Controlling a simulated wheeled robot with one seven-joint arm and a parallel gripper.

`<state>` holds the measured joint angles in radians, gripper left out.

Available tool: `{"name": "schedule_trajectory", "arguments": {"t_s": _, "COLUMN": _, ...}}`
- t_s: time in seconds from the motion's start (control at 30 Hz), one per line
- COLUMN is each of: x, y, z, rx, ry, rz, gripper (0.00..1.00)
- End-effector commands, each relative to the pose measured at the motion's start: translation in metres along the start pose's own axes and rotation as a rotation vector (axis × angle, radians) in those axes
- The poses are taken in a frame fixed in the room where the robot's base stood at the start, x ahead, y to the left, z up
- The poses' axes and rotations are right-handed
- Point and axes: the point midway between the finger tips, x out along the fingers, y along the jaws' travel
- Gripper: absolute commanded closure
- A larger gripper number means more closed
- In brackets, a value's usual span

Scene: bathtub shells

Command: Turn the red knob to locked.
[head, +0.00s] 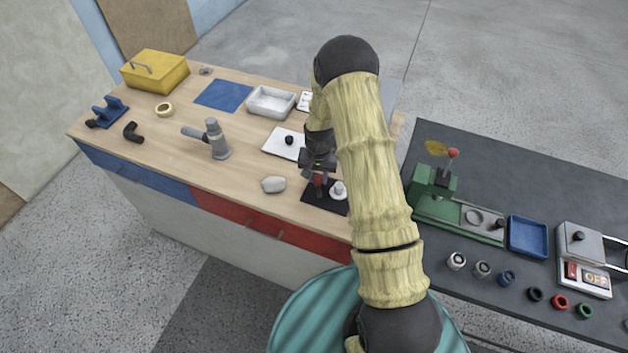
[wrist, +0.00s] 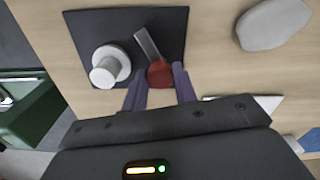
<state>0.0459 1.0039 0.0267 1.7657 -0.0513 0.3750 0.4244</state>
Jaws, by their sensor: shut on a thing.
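The red knob (wrist: 159,74) sits on a dark square plate (wrist: 85,24) on the wooden bench. In the wrist view a flat grey bar (wrist: 147,44) reaches from the knob across the plate. My gripper (wrist: 159,77) is shut on the red knob, with one purple finger on each side of it. In the head view my gripper (head: 319,181) is over the same plate (head: 318,202) and largely hides the knob. A white round knob (wrist: 108,66) stands on the plate beside the red one; it also shows in the head view (head: 338,190). I see no locked marking.
A pale grey stone-like lump (head: 273,184) lies left of the plate. A white board with a black knob (head: 284,143) and a grey upright tool (head: 215,140) are farther left. A green press (head: 432,190) stands on the dark table at right.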

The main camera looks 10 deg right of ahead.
Motion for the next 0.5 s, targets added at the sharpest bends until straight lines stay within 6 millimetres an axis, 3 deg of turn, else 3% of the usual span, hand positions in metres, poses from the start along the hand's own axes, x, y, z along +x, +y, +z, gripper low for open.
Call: {"name": "schedule_trajectory", "arguments": {"t_s": 0.5, "x": -0.0012, "y": -0.0029, "z": -0.0045, "rx": -0.496, "ry": 0.017, "rz": -0.001, "gripper": 0.95}}
